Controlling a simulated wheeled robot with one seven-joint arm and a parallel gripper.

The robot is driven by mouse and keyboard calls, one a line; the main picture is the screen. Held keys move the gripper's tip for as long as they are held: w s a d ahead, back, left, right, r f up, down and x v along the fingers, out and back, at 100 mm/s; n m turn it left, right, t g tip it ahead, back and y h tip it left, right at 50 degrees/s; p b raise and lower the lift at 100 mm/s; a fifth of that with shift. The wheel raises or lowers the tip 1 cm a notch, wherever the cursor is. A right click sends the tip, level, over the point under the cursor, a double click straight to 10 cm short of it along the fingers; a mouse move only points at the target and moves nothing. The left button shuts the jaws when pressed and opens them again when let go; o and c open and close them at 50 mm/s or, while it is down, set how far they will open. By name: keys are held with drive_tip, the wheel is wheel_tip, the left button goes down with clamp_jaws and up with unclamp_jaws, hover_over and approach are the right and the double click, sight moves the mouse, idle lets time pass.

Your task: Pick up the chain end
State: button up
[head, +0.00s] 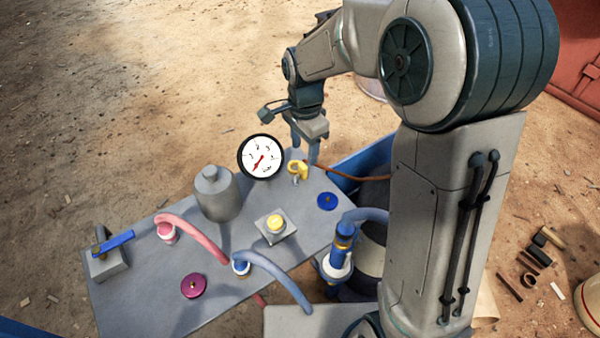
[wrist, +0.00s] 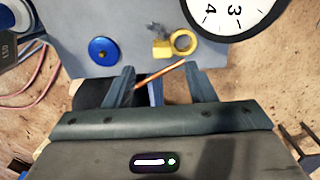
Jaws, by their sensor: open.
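My gripper (head: 306,158) is open and points down by the far right edge of the grey table. In the wrist view its two fingers (wrist: 160,82) stand apart, with a thin orange-brown cord or rod (wrist: 163,74) crossing slantwise between or below them; I cannot tell its depth. The same cord (head: 350,177) runs right in the head view, over the blue bin. A yellow ring-like fitting (head: 298,172) sits at the table edge beside the fingers, and shows beyond them in the wrist view (wrist: 183,42). I cannot make out separate chain links or tell which piece is the chain end.
A round gauge (head: 261,157) stands close left of my gripper. The grey table (head: 130,304) holds a grey cylinder (head: 217,193), a yellow button box (head: 276,225), a blue disc (head: 327,201) and hoses. A blue bin (head: 362,157) adjoins it. Bare ground lies behind.

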sight(303, 165)
wheel_tip(303, 165, down, 7)
drive_tip(key=shift+w+a+f+b, duration=0.1)
drive_tip(key=shift+a+f+b, duration=0.1)
drive_tip(key=shift+b, duration=0.95)
drive_tip(key=c, duration=1.1)
